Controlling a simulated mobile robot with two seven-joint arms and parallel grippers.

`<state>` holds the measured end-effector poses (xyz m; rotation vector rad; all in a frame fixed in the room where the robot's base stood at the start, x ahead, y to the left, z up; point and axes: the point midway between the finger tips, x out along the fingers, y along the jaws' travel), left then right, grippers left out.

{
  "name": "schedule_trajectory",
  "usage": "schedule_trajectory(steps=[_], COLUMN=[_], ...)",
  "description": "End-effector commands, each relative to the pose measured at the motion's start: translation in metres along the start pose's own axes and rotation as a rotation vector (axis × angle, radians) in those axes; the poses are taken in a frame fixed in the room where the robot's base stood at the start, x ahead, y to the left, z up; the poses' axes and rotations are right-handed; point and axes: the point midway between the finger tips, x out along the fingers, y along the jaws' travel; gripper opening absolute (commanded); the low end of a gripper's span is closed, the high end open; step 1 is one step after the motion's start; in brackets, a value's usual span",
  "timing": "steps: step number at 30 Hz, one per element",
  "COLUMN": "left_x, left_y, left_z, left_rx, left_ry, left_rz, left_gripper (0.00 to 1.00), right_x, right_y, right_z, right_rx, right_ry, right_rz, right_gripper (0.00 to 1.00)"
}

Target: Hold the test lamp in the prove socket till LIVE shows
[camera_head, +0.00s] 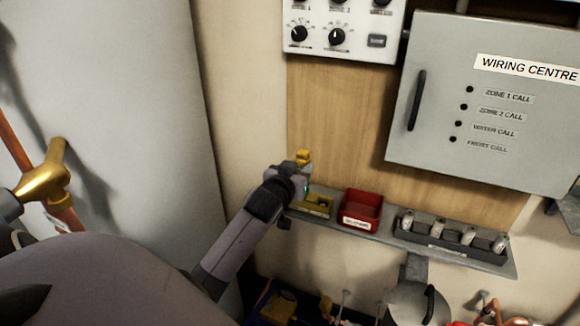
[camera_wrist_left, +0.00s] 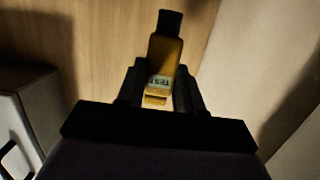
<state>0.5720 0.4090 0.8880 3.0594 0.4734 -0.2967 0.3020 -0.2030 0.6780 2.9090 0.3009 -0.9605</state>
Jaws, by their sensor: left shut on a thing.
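My left gripper (camera_head: 299,178) is shut on the yellow test lamp (camera_head: 303,157), above the left end of the shelf and in front of the wooden board. In the left wrist view the test lamp (camera_wrist_left: 165,55) stands up between the two fingers (camera_wrist_left: 158,92). It has a black tip and a pale label reading TEST. The lamp's tip is clear of any socket in that view, with only bare wood behind it. I cannot make out a prove socket or a LIVE sign in either view. My right gripper is not in view.
The shelf (camera_head: 510,268) holds a yellow tray (camera_head: 318,205) partly behind my gripper, a red bin (camera_head: 364,208) and a grey rack (camera_head: 450,243) of several cylinders. A wiring centre box (camera_head: 440,135) and a dial panel (camera_head: 355,48) hang above. Bare wood (camera_head: 340,130) lies between.

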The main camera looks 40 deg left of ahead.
Motion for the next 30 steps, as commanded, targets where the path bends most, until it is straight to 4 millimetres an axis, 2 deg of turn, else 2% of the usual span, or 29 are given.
schedule_trajectory(steps=[8, 17, 30], left_x=[0.002, 0.006, 0.005], left_y=[0.0, 0.0, 0.0], left_z=[0.011, 0.032, 0.028], left_rx=[0.001, 0.003, 0.0], left_ry=[0.002, 0.002, 0.0], left_rz=[0.0, 0.0, 0.0], left_gripper=[0.02, 0.02, 0.02], right_x=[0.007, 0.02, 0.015], right_y=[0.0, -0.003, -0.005], right_z=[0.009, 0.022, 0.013], right_rx=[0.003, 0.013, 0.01], right_ry=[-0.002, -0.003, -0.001], right_rz=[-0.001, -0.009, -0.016], right_gripper=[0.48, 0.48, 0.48])
